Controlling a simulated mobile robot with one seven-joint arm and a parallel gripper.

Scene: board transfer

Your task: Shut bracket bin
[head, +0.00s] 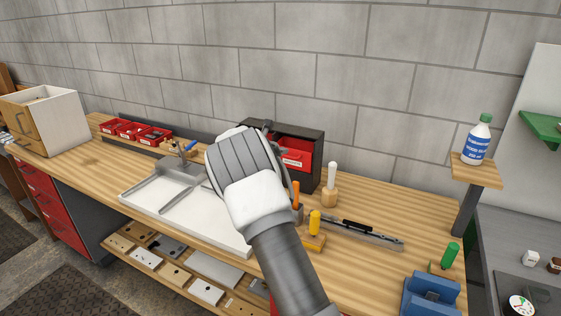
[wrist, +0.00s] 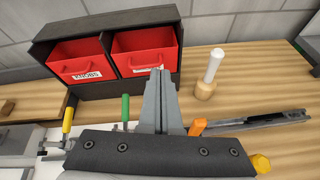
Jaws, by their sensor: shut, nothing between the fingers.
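A black bin cabinet (wrist: 105,18) holds two red bins side by side. The left bin (wrist: 78,68) carries a label reading KNOBS. The right bin (wrist: 148,62) has its label mostly covered by my fingers, so I cannot read it. I see into the open tops of both bins; how far each stands out is hard to tell. In the head view a red bin front (head: 297,155) shows in the cabinet (head: 305,134), partly behind my arm. My gripper (wrist: 160,74) is shut and empty, its tips just in front of the right bin's face; contact cannot be told.
A white-handled tool in a wooden base (head: 329,185) stands right of the cabinet. Orange and yellow handles (head: 314,222) stand near my arm. A white tray (head: 145,200) lies left on the bench, with small red trays (head: 153,136) behind. A dark bar (head: 365,233) lies right.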

